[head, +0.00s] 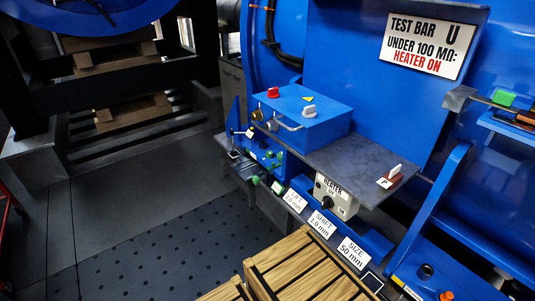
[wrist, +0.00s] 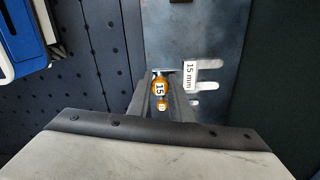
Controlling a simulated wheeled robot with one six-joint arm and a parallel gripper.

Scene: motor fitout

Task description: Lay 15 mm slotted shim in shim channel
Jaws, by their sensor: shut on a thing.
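My gripper (wrist: 164,80) shows in the wrist view, its two fingers closed around an orange grip (wrist: 158,88) marked 15. A white label reading 15 mm (wrist: 190,76) sits just right of the fingertips. Beside it are light, slot-like shapes on a grey metal plate (wrist: 195,30). The grip and label appear to belong to the 15 mm slotted shim, but its outline against the plate is hard to tell. My gripper does not show clearly in the head view. I cannot pick out the shim channel for certain in either view.
In the head view, a blue box (head: 305,112) with knobs stands on a grey shelf (head: 365,160), above a HEATER switch (head: 334,196). Signs for SHIFT and SIZE (head: 353,252) line the edge near a wooden crate (head: 310,265). Dark perforated floor (head: 170,240) lies open at left.

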